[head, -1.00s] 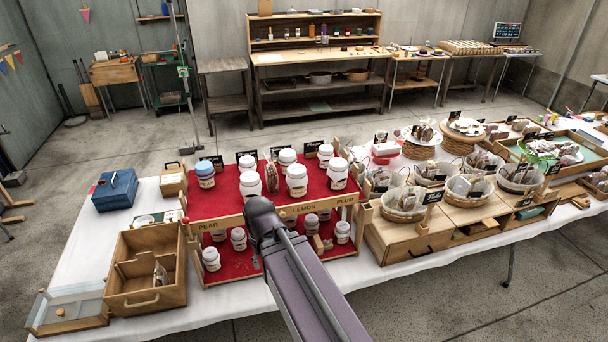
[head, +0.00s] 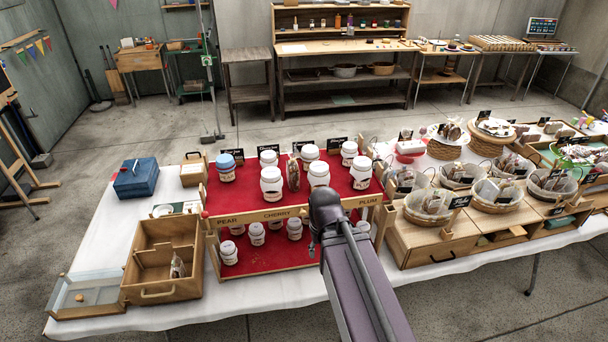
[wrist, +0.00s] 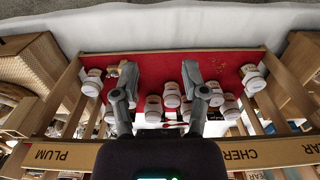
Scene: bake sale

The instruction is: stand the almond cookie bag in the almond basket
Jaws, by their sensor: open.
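Clear bags of cookies stand in several lined round baskets, such as the front left basket (head: 413,219), on the wooden drawer units at right in the head view. The basket cards are too small to read, so I cannot tell which is the almond basket. One bag (head: 294,175) stands among the white jars on the red upper shelf, and another bag (head: 177,267) stands in the wooden box at left. I cannot tell which bag is almond. My gripper (wrist: 160,95) is open and empty in the wrist view, at the jar rack's front; its fingers are mostly hidden in the head view.
The two-level jar rack (head: 225,220) has a front rail reading PEAR, CHERRY and PLUM. White jars (wrist: 172,94) stand on its lower red level, close to my fingers. The wooden box (head: 150,293) and a blue box (head: 136,178) are at left.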

